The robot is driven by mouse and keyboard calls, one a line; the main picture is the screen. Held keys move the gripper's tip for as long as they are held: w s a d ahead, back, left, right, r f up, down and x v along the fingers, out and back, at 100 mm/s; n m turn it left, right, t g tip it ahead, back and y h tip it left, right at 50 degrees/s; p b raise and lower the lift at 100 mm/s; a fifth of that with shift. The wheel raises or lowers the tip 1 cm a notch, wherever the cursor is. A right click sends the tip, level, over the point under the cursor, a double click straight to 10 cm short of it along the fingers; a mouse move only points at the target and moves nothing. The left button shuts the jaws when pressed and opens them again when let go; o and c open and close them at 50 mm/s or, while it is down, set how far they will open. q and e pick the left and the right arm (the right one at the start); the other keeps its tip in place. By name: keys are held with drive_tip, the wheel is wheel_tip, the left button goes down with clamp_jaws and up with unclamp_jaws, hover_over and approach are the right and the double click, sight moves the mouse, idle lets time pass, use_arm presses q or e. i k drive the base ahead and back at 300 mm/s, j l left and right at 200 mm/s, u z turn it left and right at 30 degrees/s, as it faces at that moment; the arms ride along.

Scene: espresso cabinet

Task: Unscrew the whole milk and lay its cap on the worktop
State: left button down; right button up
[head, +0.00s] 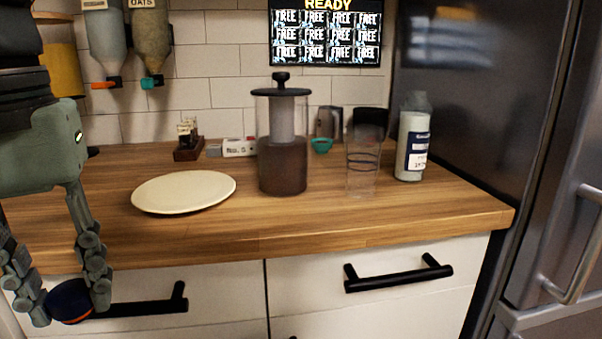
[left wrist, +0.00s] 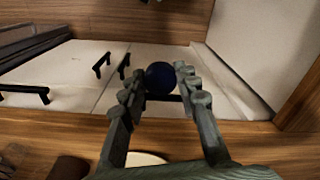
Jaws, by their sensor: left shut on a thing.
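My left gripper (head: 70,302) is at the lower left of the head view, in front of the drawers and below the level of the worktop edge. It is shut on a round dark blue cap (head: 68,298), which has a thin orange edge. The cap (left wrist: 160,77) also shows between the fingertips in the left wrist view. The milk bottle (head: 412,138), pale with a white and navy label, stands upright at the right of the wooden worktop (head: 330,222). I see no blue cap on its grey top. My right gripper is not in view.
A cream plate (head: 184,191), a dark-filled press jug (head: 282,150) and a clear glass (head: 362,168) stand on the worktop. A small rack (head: 187,142) and a teal cup (head: 321,145) are behind. The front strip of worktop is clear. A black drawer handle (head: 398,273) juts out below.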

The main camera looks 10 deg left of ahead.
sight(415, 114)
drive_tip(key=i+l, duration=0.15)
drive_tip(key=l, duration=0.2)
drive_tip(key=i+l, duration=0.1)
drive_tip(key=l, duration=0.25)
drive_tip(key=i+l, duration=0.15)
drive_tip(key=l, duration=0.2)
drive_tip(key=i+l+u, duration=0.1)
drive_tip(key=l, duration=0.3)
drive_tip(key=i+l, duration=0.15)
drive_tip(key=l, duration=0.2)
drive_tip(key=i+l, duration=0.15)
drive_tip(key=l, duration=0.2)
drive_tip(key=i+l, duration=0.1)
drive_tip(key=l, duration=0.3)
drive_tip(key=j+u, duration=0.05)
